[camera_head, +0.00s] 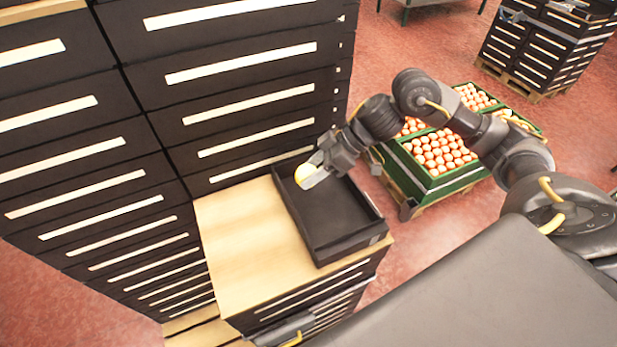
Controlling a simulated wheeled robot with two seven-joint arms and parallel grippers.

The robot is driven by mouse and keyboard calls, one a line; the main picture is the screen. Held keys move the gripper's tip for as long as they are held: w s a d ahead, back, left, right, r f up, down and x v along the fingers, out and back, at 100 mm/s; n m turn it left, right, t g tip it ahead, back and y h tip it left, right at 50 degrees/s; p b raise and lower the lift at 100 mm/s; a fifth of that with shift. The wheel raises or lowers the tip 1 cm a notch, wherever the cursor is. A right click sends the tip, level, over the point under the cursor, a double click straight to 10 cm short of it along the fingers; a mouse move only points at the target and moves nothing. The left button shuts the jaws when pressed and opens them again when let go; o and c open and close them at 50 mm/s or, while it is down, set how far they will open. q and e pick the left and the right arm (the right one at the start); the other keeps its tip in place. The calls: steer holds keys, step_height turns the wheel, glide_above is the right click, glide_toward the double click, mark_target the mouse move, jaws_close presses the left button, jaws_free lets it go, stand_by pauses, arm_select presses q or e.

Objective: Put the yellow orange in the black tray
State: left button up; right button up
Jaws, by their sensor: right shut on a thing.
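The black tray (350,215) is an open, shallow box on a wooden-topped stack in the middle of the head view. My right gripper (308,176) reaches in from the right and is over the tray's far end. It is shut on the yellow orange (302,174), which shows between its fingers, partly covered by them. The orange is at the tray's far left corner; I cannot tell whether it touches the tray floor. The rest of the tray floor looks empty.
A tall wall of black crates (100,130) stands left of and behind the tray. Bare wood (240,240) lies left of the tray. Green crates of oranges (440,185) stand on a pallet at the right. More black crates (545,45) stand far right.

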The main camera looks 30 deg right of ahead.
steer(key=w+f, duration=0.2)
steer(key=f, duration=0.1)
steer(key=w+d+f, duration=0.1)
steer(key=w+f, duration=0.1)
steer(key=w, duration=0.1)
steer(key=shift+d+f+p, duration=0.15)
steer(key=shift+f+p, duration=0.2)
steer(key=shift+f, duration=0.05)
steer(key=shift+f+p, duration=0.35)
step_height(320, 180, down, 3)
steer(key=shift+r+p, duration=0.2)
steer(key=shift+p, duration=0.25)
steer(key=o, duration=0.6)
steer(key=shift+f, duration=0.15)
steer(key=shift+c, duration=0.2)
steer(key=o, duration=0.5)
steer(key=shift+c, duration=0.2)
